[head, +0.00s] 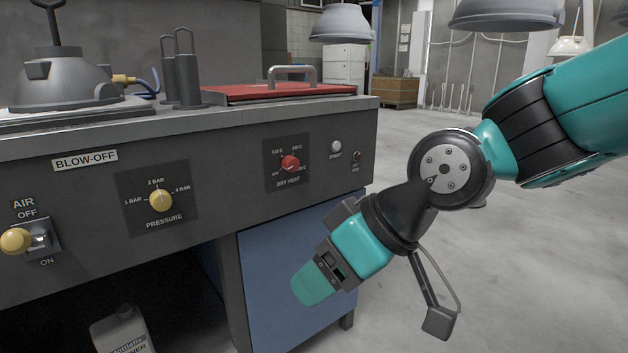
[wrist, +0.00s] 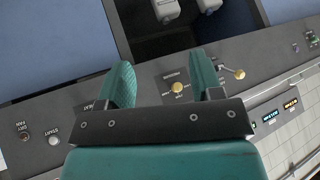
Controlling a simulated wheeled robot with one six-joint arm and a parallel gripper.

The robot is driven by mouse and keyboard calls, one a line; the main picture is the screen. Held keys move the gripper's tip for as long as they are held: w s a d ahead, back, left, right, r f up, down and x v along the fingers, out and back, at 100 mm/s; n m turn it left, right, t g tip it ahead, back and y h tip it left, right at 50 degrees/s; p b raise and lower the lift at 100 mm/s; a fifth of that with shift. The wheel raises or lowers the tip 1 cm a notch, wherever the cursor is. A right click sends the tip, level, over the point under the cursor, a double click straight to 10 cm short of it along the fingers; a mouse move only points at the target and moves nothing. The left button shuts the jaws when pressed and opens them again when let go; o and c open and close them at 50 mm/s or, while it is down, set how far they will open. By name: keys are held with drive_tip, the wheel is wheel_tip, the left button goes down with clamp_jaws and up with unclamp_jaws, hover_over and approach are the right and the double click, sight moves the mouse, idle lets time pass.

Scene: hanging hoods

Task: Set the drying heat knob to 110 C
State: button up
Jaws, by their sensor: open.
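The drying heat knob (head: 290,164) is red and sits on a dark plate marked DRY HEAT on the bench's front panel in the head view. Its scale labels and pointer are too small to read surely. In the wrist view the panel appears upside down; part of the HEAT label (wrist: 93,105) shows beside my left-hand finger, and the red knob is not visible. My gripper (head: 310,287) is open and empty, below and right of the knob in the head view, apart from it. In the wrist view both teal fingers of my gripper (wrist: 162,76) are spread.
A yellow pressure knob (head: 161,200) and a yellow-knobbed air lever (head: 16,241) lie left of the heat knob. A start button (head: 336,146) and small fan switch (head: 357,156) lie right. A red lid (head: 270,91) is above. Open floor (head: 560,250) lies right.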

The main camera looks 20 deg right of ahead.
drive_tip(key=w+d+f+t+b, duration=0.1)
drive_tip(key=w+d+t+b, duration=0.25)
drive_tip(key=w+t, duration=0.35)
drive_tip(key=m+t+h+p, duration=0.2)
drive_tip(key=t+p, duration=0.4)
drive_tip(key=p, duration=0.1)
approach(294, 166)
drive_tip(key=p+x, duration=0.2)
drive_tip(key=p, duration=0.1)
drive_tip(key=p+x, duration=0.2)
drive_tip(key=p, duration=0.2)
drive_tip(key=p+x, duration=0.3)
drive_tip(key=p, duration=0.1)
drive_tip(key=shift+w+r, duration=0.1)
drive_tip(key=shift+r, duration=0.3)
drive_tip(key=shift+w+a+f+p, duration=0.1)
drive_tip(key=shift+w+a+p, duration=0.1)
drive_tip(key=shift+w+p, duration=0.5)
drive_tip(key=shift+w+a+f+p, duration=0.15)
drive_tip(key=shift+f+p, duration=0.1)
drive_tip(key=shift+p, duration=0.2)
drive_tip(key=c, duration=0.9)
